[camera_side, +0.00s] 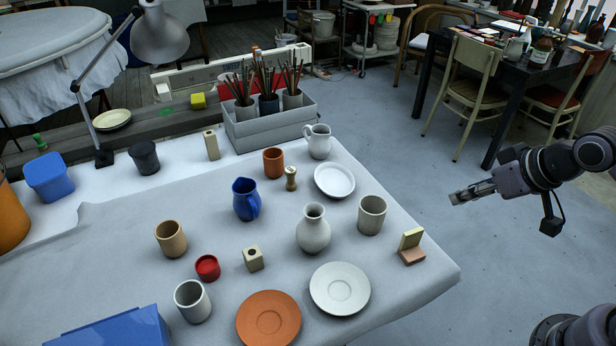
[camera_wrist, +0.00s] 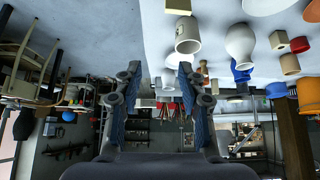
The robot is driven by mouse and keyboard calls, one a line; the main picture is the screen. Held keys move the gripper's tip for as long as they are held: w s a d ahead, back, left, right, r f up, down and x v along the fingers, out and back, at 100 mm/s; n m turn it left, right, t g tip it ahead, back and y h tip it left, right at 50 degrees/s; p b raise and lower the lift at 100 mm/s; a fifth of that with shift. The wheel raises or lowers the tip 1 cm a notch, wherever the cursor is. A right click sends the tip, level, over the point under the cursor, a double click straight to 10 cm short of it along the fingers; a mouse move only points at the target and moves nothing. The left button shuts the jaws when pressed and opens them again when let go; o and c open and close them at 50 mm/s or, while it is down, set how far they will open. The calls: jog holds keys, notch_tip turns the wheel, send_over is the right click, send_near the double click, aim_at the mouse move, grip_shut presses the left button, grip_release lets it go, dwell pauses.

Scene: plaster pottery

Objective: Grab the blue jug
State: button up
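The blue jug (camera_side: 245,199) stands upright on the cloth-covered table in the side view, left of the white vase, with its handle toward the lower right. The wrist view is upside down; there the jug (camera_wrist: 240,73) shows small at the right, partly hidden by the white vase. My gripper (camera_side: 458,198) is off the table's right side, over the floor, far from the jug. In the wrist view my gripper (camera_wrist: 157,76) has its two fingers spread apart with nothing between them.
Between my gripper and the jug stand a white vase (camera_side: 313,232), a grey cup (camera_side: 371,216) and a white bowl (camera_side: 334,182). A small brass-coloured piece (camera_side: 291,179) and a terracotta cup (camera_side: 273,163) are near the jug. Plates lie at the table's front.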

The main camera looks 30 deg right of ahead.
jog(key=o, duration=0.6)
